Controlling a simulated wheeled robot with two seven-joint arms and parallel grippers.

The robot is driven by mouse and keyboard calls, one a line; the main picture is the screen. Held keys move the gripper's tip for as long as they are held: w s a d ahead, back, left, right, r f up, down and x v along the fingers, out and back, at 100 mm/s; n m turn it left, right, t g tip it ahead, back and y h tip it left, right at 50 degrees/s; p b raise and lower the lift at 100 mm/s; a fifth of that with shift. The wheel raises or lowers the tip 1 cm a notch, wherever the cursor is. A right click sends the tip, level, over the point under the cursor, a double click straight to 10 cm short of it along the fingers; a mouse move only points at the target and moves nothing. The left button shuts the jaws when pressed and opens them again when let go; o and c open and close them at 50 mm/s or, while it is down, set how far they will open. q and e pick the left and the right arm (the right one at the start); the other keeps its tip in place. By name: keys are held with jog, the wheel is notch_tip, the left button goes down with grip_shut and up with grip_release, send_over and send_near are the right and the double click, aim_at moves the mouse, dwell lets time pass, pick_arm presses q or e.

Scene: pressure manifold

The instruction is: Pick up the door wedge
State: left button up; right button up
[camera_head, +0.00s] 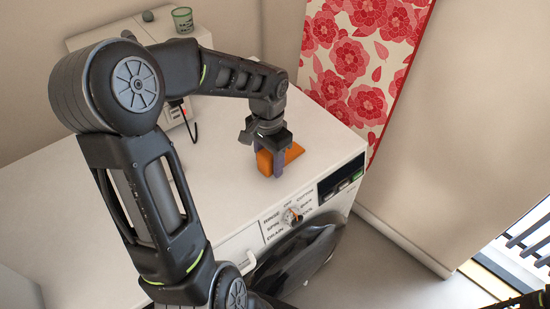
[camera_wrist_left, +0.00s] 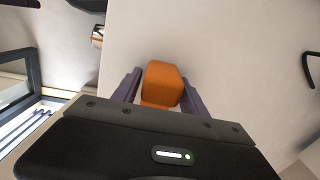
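The orange door wedge (camera_head: 293,152) lies on the white top of the washing machine, near its front edge. My left gripper (camera_head: 269,166) points down over it, with one finger on each side of the wedge. In the left wrist view the wedge (camera_wrist_left: 162,84) sits between the two purple-grey fingers, and their tips are very close to its sides. Whether both fingers press on it cannot be told. The gripper hides part of the wedge in the head view. My right gripper does not show.
The washing machine top (camera_head: 85,215) has free room left of the wedge. A pale box-like unit (camera_head: 178,115) stands at the back, with a green cup (camera_head: 183,20) on it. The dial (camera_head: 292,216) is on the front panel. A red floral panel (camera_head: 350,75) stands behind.

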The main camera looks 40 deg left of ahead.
pick_arm(q)
grip_shut()
dwell(0.3)
jog(key=shift+r, duration=0.15)
notch_tip(320, 180, up, 10)
jog(key=shift+f, duration=0.1)
dwell(0.3)
dwell(0.5)
